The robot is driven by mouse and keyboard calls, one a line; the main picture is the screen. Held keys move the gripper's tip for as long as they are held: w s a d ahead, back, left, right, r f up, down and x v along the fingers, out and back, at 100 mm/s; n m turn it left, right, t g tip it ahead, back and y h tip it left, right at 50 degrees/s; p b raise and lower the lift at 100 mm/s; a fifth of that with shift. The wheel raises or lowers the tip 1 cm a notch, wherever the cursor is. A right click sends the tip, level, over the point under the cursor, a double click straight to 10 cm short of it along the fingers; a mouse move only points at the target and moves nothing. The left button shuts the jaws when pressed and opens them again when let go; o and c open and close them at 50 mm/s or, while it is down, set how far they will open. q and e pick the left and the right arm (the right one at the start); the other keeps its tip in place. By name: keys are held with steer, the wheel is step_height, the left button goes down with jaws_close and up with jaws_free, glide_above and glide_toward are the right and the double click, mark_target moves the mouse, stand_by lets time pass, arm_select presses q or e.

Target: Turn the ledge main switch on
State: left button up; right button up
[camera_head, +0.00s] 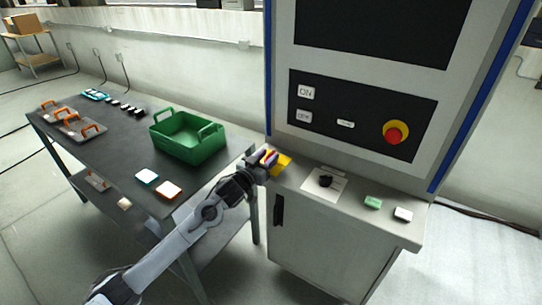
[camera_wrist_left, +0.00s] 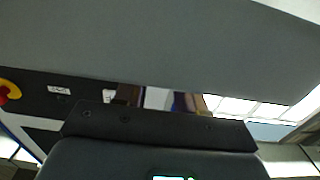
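The console ledge (camera_head: 385,226) carries a yellow plate (camera_head: 281,163) at its left end, with a bit of red showing beside it. My left gripper (camera_head: 268,158) is right at this plate and partly covers it. Contact is unclear. A black knob (camera_head: 325,181) sits on a white labelled plate (camera_head: 318,193) further right on the ledge, clear of the gripper. In the left wrist view, a large grey surface fills the upper part and hides the fingertips, so the finger opening cannot be judged. My right gripper is not in view.
A green button (camera_head: 373,202) and a white button (camera_head: 403,214) are on the ledge's right. The upright panel has a red mushroom button (camera_head: 393,133) on yellow.

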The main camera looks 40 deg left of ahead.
arm_select(q)
steer(key=shift+w+a, duration=0.1)
steer(key=shift+w, duration=1.15)
jaws_close()
